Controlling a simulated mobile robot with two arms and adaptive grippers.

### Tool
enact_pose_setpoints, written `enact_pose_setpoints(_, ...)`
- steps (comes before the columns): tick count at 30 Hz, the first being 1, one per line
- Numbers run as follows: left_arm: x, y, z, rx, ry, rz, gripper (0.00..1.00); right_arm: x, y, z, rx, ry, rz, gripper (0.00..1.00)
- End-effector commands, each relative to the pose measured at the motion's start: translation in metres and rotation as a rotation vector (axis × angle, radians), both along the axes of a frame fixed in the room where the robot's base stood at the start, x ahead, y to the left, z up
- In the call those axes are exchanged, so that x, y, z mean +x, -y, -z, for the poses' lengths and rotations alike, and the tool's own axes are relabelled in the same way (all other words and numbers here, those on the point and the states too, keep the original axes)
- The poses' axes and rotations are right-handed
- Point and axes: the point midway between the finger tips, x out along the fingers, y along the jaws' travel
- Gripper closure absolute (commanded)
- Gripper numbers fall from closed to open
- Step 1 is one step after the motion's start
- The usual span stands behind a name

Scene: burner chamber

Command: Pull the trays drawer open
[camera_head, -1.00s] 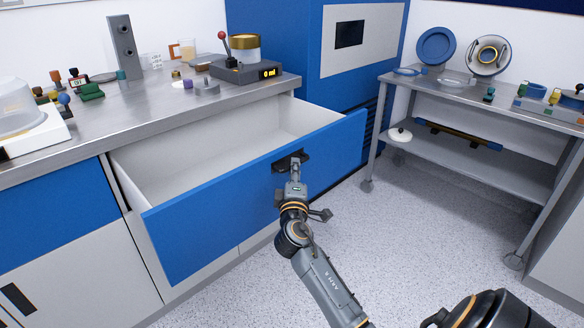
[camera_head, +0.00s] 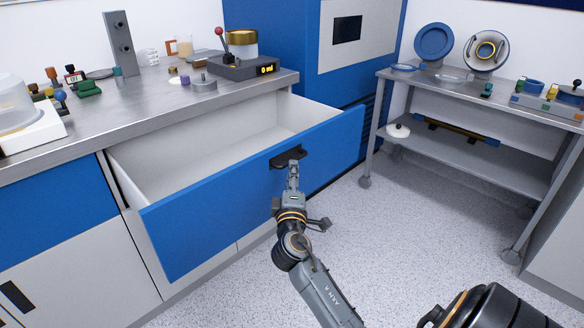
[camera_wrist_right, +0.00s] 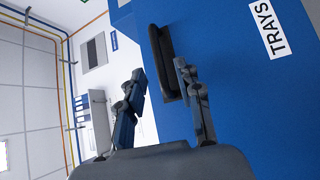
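The trays drawer (camera_head: 235,200) has a blue front and stands pulled well out from under the counter. Its pale inside is visible and looks empty. Its dark handle (camera_head: 288,156) is at the upper middle of the front. In the right wrist view the drawer front (camera_wrist_right: 240,100) carries a TRAYS label (camera_wrist_right: 268,28), and the handle (camera_wrist_right: 166,60) shows near the fingertips. My right gripper (camera_head: 293,168) is close in front of the handle; its two fingers are spread apart in the wrist view (camera_wrist_right: 160,75), with nothing gripped. My left gripper is not in view.
The steel counter (camera_head: 130,108) above holds a device with a red-knobbed lever (camera_head: 240,66) and several small items. A grey shelf table (camera_head: 460,160) stands at the right. Speckled floor (camera_head: 400,230) is clear between the drawer and that table.

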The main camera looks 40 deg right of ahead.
Motion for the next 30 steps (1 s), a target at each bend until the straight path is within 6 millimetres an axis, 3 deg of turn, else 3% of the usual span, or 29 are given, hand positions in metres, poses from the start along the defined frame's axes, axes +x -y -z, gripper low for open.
enact_pose_setpoints(6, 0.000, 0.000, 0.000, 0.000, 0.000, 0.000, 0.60, -0.036, -0.032, 0.008, 0.004, -0.003, -0.001, 0.65)
enact_pose_setpoints(12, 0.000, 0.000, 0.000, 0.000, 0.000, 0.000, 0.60, -0.056, -0.049, 0.011, 0.002, -0.002, 0.000, 0.65)
enact_pose_setpoints(30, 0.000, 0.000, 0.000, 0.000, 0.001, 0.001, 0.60, -0.061, -0.053, 0.011, 0.000, 0.000, 0.000, 0.65)
